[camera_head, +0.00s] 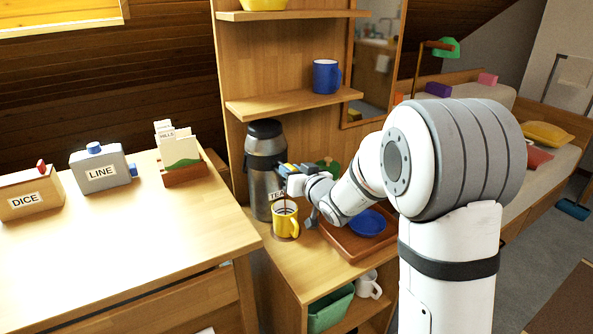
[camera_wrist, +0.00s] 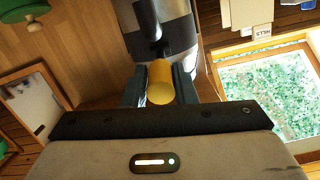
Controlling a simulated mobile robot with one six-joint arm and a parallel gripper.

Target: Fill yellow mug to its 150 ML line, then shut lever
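The yellow mug (camera_head: 286,223) stands upright on the low wooden cabinet, under the tap side of the steel and black tea dispenser (camera_head: 262,188). A thin dark stream runs down into the mug, and dark liquid shows inside. The level and the 150 ML line are too small to read. My gripper (camera_head: 287,171) is at the dispenser's front, above the mug. In the wrist view, its dark fingers close on both sides of a yellow cylindrical handle, the lever (camera_wrist: 160,83), with the dispenser (camera_wrist: 178,35) behind. The mug cannot be made out there.
A brown tray (camera_head: 345,240) with a blue dish (camera_head: 367,222) lies right of the mug, under my arm. A blue mug (camera_head: 326,77) is on the shelf above. A white mug (camera_head: 368,285) and green bin (camera_head: 330,309) sit below. The desk (camera_head: 130,245) is at left.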

